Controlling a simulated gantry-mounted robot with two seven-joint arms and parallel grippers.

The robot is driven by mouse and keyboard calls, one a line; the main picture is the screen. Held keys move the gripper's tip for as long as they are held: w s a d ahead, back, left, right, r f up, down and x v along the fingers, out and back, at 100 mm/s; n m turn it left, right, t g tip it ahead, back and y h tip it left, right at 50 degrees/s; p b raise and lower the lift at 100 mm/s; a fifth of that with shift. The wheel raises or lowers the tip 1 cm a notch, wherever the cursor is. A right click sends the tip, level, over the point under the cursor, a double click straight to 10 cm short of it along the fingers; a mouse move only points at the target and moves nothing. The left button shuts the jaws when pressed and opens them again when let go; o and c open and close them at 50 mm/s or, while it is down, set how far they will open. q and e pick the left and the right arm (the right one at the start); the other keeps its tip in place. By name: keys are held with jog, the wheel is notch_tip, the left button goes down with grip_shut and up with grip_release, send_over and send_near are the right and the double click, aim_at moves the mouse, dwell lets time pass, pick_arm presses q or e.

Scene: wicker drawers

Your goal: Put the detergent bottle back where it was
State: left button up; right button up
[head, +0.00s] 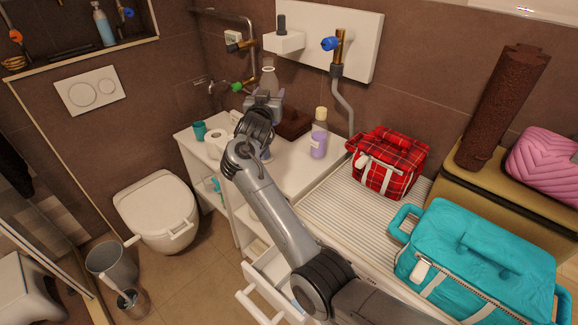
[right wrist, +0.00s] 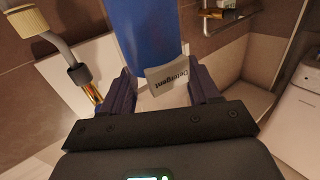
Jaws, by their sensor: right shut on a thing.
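The detergent bottle (right wrist: 147,32) is blue with a grey label reading "Detergent". It sits between the two fingers of my right gripper (right wrist: 163,86), which is shut on it. In the head view my right gripper (head: 262,102) is over the white counter near the wall, and it and my arm hide most of the bottle there. I cannot tell whether the bottle touches the counter. My left gripper is in neither view.
A lilac bottle (head: 319,138) stands to the right on the counter (head: 291,177). A paper roll (head: 215,142) and a teal cup (head: 199,130) are at left. A red plaid bag (head: 388,163) and a turquoise bag (head: 478,262) are at right. An open drawer (head: 262,285) juts out below.

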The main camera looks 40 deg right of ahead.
jog(key=s+d+r+p, duration=0.1)
jog(key=s+d+r, duration=0.25)
jog(key=s, duration=0.35)
jog(key=s+d+f+m+g+h+p, duration=0.1)
jog(key=s+d+f, duration=0.1)
jog(key=s, duration=0.4)
jog(key=s+d+f+g+p, duration=0.1)
jog(key=s+d+f, duration=0.1)
jog(key=s, duration=0.4)
jog(key=shift+m+h, duration=0.3)
jog(key=w+a+f+b, duration=0.1)
jog(key=w+f, duration=0.2)
jog(key=f, duration=0.2)
jog(key=w+a+f+b, duration=0.2)
jog(key=w+f, duration=0.1)
jog(key=f, duration=0.2)
jog(key=w+a+f+b, duration=0.2)
jog(key=w+f, duration=0.1)
jog(key=f, duration=0.1)
jog(key=shift+w+f, duration=0.4)
jog(key=shift+f, duration=0.1)
jog(key=o, duration=1.2)
